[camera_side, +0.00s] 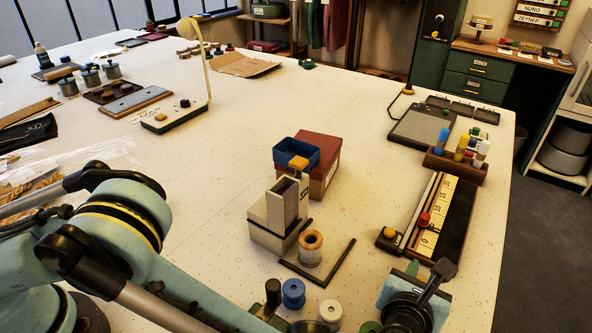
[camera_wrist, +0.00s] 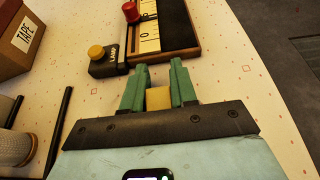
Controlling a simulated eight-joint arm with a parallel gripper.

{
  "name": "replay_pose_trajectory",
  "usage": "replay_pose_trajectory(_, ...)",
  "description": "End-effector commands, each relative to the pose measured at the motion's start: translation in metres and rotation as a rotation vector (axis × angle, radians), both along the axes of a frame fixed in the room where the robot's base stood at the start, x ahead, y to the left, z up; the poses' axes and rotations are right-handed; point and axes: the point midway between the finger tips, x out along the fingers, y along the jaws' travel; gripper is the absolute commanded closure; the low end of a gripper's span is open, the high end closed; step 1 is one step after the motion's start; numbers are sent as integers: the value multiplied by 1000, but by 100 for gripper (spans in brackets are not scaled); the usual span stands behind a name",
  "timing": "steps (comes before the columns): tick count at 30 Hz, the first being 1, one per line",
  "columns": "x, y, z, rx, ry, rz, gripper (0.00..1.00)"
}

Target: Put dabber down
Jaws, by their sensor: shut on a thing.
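My gripper (camera_wrist: 158,82) is shut on a small tan-yellow piece (camera_wrist: 159,98), seen between the two green fingers in the wrist view; I take it to be the dabber. Most of it is hidden by the fingers and the gripper body. In the side view my gripper (camera_side: 412,270) is at the lower right, just in front of the measuring board, and the held piece cannot be made out there. A wooden rack (camera_side: 447,168) with several blue, yellow and white-bodied bottles stands behind the board.
The table's right edge is close.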

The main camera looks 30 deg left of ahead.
Motion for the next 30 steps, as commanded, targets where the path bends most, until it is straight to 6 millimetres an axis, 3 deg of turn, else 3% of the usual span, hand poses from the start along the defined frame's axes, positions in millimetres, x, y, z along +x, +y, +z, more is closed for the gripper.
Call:
replay_pose_trajectory(6,0,0,-4,0,0,0,100)
replay_pose_trajectory(7,0,0,-4,0,0,0,71)
replay_pose_trajectory(13,0,0,-4,0,0,0,43)
replay_pose_trajectory(23,0,0,-2,0,0,0,43)
replay_pose_trajectory(30,0,0,26,0,0,0,43)
